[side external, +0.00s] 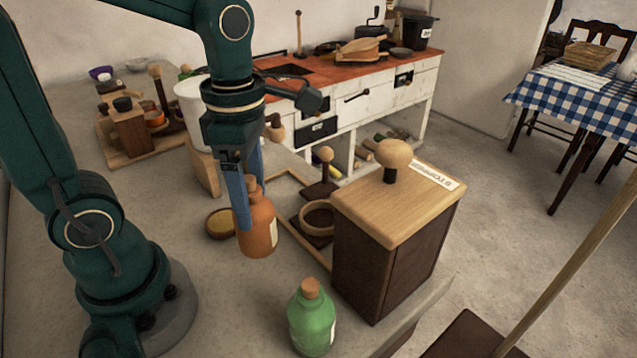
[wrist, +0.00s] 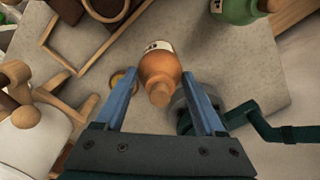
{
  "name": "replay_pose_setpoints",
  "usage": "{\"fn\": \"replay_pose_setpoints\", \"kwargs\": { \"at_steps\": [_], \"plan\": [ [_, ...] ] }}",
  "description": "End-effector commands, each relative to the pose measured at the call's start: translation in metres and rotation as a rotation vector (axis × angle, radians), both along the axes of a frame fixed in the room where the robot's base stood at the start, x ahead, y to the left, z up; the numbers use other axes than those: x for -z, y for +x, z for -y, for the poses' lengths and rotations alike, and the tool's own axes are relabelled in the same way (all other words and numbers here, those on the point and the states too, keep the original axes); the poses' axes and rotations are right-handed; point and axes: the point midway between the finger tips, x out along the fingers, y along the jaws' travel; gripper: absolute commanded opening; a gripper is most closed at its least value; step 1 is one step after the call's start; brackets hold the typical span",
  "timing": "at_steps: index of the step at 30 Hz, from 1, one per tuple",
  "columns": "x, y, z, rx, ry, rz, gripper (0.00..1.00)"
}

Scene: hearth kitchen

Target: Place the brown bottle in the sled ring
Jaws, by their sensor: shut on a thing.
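The brown bottle (side external: 258,228), orange-brown with a cork and pale label, is upright between the blue fingers of my gripper (side external: 244,190). In the wrist view the bottle (wrist: 158,68) shows between both fingers (wrist: 160,85), which are shut on it. I cannot tell for sure whether its base touches the counter. The wooden sled ring (side external: 318,216) sits on a dark sled with a knobbed post, to the right of the bottle. The ring looks empty; its front right is partly hidden by the wooden box. Part of the ring also shows in the wrist view (wrist: 106,18).
A tall wooden box (side external: 385,255) with a round knob stands right of the ring. A green corked bottle (side external: 311,322) stands in front. A small bowl of yellow grain (side external: 221,223) is left of the brown bottle. Wooden rails (side external: 306,245) run beside the sled.

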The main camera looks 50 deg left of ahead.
Motion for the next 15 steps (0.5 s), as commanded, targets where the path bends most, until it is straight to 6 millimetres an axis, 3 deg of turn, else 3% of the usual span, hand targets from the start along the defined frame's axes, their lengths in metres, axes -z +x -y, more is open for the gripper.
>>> {"fn": "replay_pose_setpoints", "kwargs": {
  "at_steps": [5,15],
  "plan": [
    [-0.014,0.007,0.000,0.000,-0.001,-0.004,0.18],
    [-0.059,0.062,-0.004,0.002,0.000,0.010,0.18]
  ]
}}
